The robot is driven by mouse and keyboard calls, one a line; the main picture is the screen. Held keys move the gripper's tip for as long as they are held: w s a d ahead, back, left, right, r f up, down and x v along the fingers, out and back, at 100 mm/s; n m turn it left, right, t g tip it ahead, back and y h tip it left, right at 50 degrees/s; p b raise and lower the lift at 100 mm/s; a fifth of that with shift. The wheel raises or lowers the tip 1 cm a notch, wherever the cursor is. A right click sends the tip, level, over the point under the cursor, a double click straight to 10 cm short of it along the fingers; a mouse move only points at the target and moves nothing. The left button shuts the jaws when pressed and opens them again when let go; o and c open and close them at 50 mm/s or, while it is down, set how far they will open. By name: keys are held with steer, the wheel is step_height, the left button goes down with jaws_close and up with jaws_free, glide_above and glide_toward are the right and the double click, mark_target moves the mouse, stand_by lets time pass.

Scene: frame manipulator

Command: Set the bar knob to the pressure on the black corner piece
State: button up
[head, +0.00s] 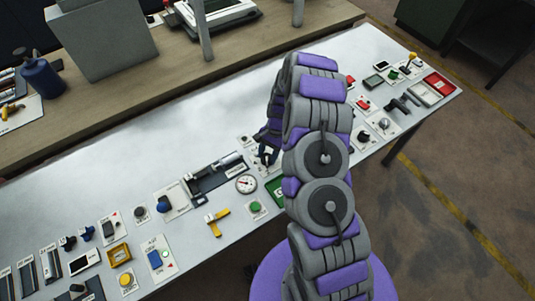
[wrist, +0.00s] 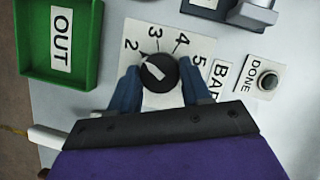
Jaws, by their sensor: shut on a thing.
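The bar knob (wrist: 160,74) is a round black knob with a white pointer line, on a white plate (wrist: 190,28) marked 2, 3, 4, 5 and BAR. The line slants to the upper left, roughly toward the 2. My gripper (wrist: 158,82) has its blue fingers on both sides of the knob and is shut on it. In the head view my gripper (head: 267,153) is at the bench, and my arm partly hides the knob's plate. A round white dial gauge (head: 246,184) lies left of it. I cannot clearly identify the black corner piece.
A green tray marked OUT (wrist: 84,60) is left of the plate in the wrist view; a DONE button (wrist: 268,80) is on the right. Many small parts line the front of the white bench (head: 110,165). Its back left stretch is clear.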

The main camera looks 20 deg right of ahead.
steer(key=c, duration=0.4)
steer(key=shift+o, duration=0.2)
steer(key=shift+r+p, duration=0.1)
steer(key=shift+p, duration=0.2)
steer(key=m+p, duration=0.1)
steer(key=m+t+p, duration=0.1)
steer(key=shift+s+r+m+y+p, duration=0.1)
steer(key=shift+s+m+y+p, duration=0.1)
steer(key=shift+m+y+p, duration=0.15)
steer(key=m+t+p, duration=0.1)
steer(key=m+p, duration=0.2)
steer(key=m, duration=0.1)
steer(key=shift+m+t+y+p, duration=0.25)
steer(key=shift+m+t+p, duration=0.1)
steer(key=shift+t, duration=0.05)
steer(key=m+t+p, duration=0.1)
steer(key=m, duration=0.2)
steer(key=shift+s+m, duration=0.1)
steer(key=shift+m, duration=0.2)
steer(key=m, duration=0.1)
steer(key=m+t, duration=0.1)
steer(key=m, duration=0.1)
steer(key=shift+s+f, duration=0.1)
steer(key=shift+f, duration=0.1)
steer(key=shift+m+t+h, duration=0.5)
steer(key=shift+m, duration=0.3)
